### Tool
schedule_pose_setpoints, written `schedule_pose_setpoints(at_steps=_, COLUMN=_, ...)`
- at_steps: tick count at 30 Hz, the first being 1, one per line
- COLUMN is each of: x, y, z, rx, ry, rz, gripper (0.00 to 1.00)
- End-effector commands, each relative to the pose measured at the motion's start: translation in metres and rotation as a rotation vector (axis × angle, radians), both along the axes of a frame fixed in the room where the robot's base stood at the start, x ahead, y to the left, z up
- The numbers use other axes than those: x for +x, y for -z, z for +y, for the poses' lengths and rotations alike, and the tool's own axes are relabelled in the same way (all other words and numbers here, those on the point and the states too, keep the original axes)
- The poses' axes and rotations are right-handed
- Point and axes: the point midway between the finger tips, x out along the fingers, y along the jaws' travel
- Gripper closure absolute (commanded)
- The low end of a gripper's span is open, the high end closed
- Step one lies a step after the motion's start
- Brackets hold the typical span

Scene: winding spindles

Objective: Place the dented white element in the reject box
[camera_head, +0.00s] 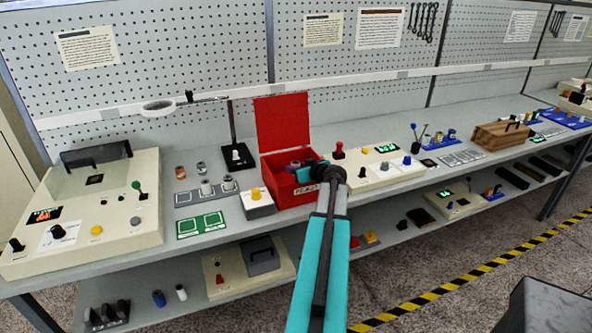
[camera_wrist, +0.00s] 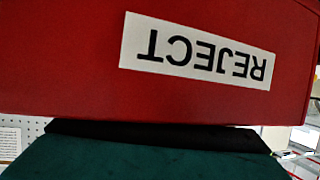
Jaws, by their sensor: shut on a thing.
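The red reject box (camera_head: 289,199) stands on the bench with its lid raised at the back. Its front wall and upside-down REJECT label (camera_wrist: 200,50) fill most of the wrist view. My gripper (camera_head: 300,165) is at the box's open top, reaching in over the right front rim. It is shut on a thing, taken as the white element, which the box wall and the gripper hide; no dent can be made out. Small grey shapes show inside the box opening, too small to tell apart.
A control panel (camera_head: 376,167) stands close on the right.

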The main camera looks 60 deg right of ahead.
Motion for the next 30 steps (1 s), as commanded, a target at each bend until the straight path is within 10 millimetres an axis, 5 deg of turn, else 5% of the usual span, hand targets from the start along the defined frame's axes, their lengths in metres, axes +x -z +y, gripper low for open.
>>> schedule_pose_setpoints(at_steps=5, x=-0.0007, y=0.0058, z=0.0013, rx=0.001, ry=-0.004, rz=0.007, gripper=0.94)
schedule_pose_setpoints(at_steps=6, x=-0.0008, y=0.0062, z=0.0015, rx=0.001, ry=-0.004, rz=0.008, gripper=0.70)
schedule_pose_setpoints(at_steps=9, x=-0.0009, y=0.0072, z=0.0017, rx=0.002, ry=-0.004, rz=0.010, gripper=0.53)
schedule_pose_setpoints(at_steps=30, x=-0.0016, y=0.0029, z=0.0031, rx=0.004, ry=-0.007, rz=0.014, gripper=0.53)
